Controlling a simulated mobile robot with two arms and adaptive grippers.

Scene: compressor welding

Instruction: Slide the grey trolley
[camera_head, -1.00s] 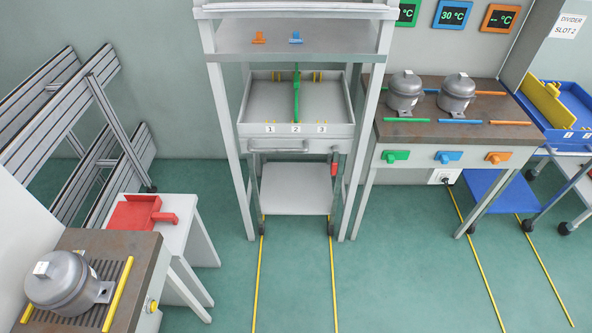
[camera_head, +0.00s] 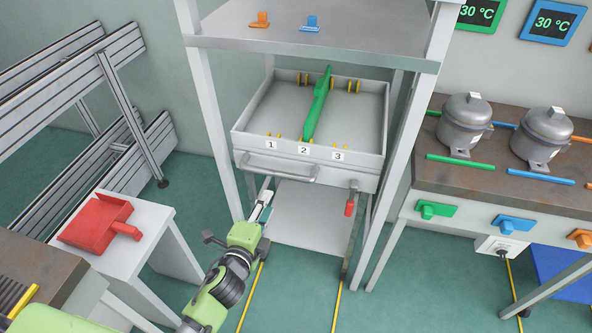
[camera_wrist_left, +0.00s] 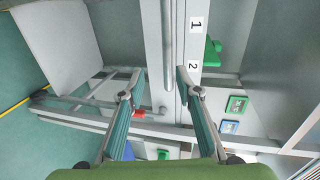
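The grey trolley (camera_head: 363,166) stands inside a tall grey frame in the head view. Its top tray has slots marked 1, 2 and 3 and a green divider (camera_head: 318,105). A grey bar handle (camera_head: 285,173) runs along its front. My left gripper (camera_head: 265,197) is just below the left part of this handle. In the left wrist view, the two fingers of my left gripper (camera_wrist_left: 157,90) are spread apart and empty. The handle (camera_wrist_left: 167,45) lies ahead, in line with the gap between them, and I see no grip on it. My right gripper is not in view.
A red holder (camera_head: 95,226) sits on a white stand to the left. A bench (camera_head: 440,172) with two compressors stands to the right. A frame shelf (camera_head: 350,45) is above the tray. Yellow floor lines (camera_head: 252,290) run forward from the trolley, with clear floor between them.

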